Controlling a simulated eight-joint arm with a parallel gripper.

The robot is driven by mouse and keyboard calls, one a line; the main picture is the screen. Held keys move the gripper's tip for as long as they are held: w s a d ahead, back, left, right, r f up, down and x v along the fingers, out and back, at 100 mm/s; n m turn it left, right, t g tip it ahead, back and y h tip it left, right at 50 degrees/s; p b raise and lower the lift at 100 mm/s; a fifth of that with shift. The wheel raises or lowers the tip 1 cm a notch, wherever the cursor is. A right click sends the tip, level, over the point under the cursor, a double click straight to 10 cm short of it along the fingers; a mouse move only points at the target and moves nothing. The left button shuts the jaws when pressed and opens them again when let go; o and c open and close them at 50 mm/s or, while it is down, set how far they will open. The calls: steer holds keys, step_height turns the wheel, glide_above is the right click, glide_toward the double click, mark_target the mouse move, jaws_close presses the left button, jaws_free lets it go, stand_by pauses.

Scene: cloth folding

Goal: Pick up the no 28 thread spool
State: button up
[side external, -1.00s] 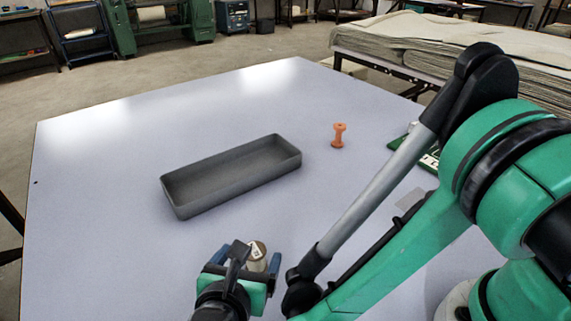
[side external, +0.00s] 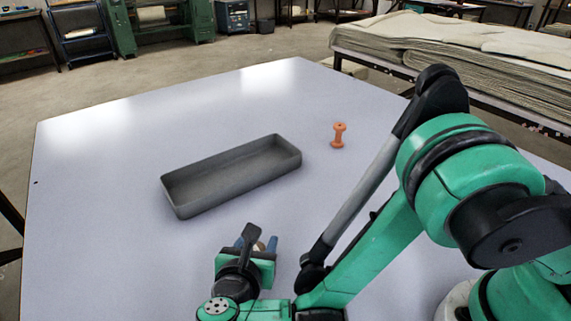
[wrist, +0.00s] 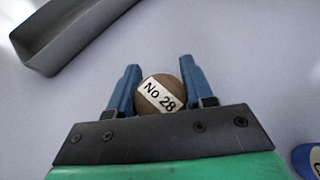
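The No 28 thread spool (wrist: 160,95) stands between the two blue fingers of my gripper (wrist: 160,68) in the wrist view. Its round brown end with a white "No 28" label faces the camera. The lower part of the spool is hidden. In the side view my gripper (side external: 258,243) is low over the front of the table, and only a small tan bit of the spool (side external: 261,246) shows behind the dark wrist part. I cannot tell whether the spool is off the table.
A long grey open tray (side external: 181,205) lies behind my gripper. An orange spool (side external: 338,135) stands at the back right. A blue round thing with a pale label (wrist: 310,160) is at the right of the wrist view. The table (side external: 90,200) is clear at the left.

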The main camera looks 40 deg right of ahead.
jaws_close()
steer(key=shift+r, duration=0.1)
